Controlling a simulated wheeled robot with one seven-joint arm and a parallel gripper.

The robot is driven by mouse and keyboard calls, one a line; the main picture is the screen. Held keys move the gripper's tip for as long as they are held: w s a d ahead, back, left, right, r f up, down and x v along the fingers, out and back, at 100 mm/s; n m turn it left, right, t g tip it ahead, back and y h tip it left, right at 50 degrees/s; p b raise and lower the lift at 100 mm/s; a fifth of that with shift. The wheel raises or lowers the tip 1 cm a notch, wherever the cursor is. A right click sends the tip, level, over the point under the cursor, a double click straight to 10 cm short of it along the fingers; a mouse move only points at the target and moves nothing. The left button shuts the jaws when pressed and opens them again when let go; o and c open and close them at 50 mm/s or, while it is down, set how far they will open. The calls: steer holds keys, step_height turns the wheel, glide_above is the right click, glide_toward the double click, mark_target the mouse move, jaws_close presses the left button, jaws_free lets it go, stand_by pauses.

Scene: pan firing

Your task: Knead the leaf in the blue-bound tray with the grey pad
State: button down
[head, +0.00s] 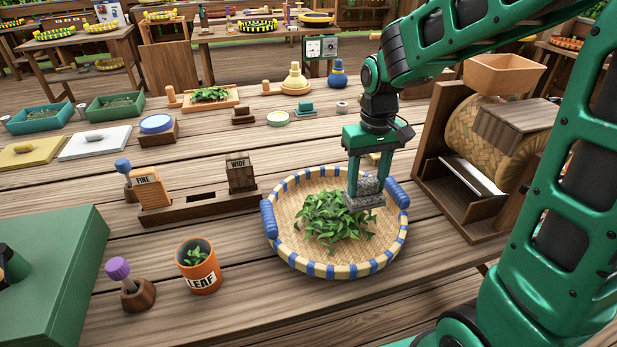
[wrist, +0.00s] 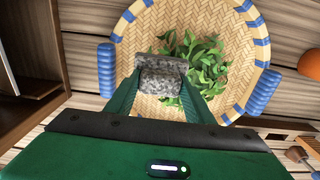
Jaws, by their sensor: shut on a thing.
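The blue-bound tray (head: 285,245) is a round woven basket with blue bands and two blue handles, standing on the wooden table. A heap of green leaf (head: 333,220) lies in its middle; it also shows in the wrist view (wrist: 208,68). My gripper (head: 366,185) is over the right part of the tray, shut on the speckled grey pad (head: 367,193). In the wrist view the pad (wrist: 160,75) sits between the fingertips beside the leaf. The pad overlaps the heap's right edge in the head view; I cannot tell whether it touches leaf or tray.
An orange LEAF pot (head: 199,268) and a purple-knobbed tool (head: 128,280) stand left of the tray. A wooden rack (head: 198,205) with FINE and WIDE blocks is behind left. A wooden machine with a woven drum (head: 490,135) stands close on the right.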

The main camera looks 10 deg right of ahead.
steer(key=shift+r, duration=0.6)
steer(key=shift+r, duration=0.7)
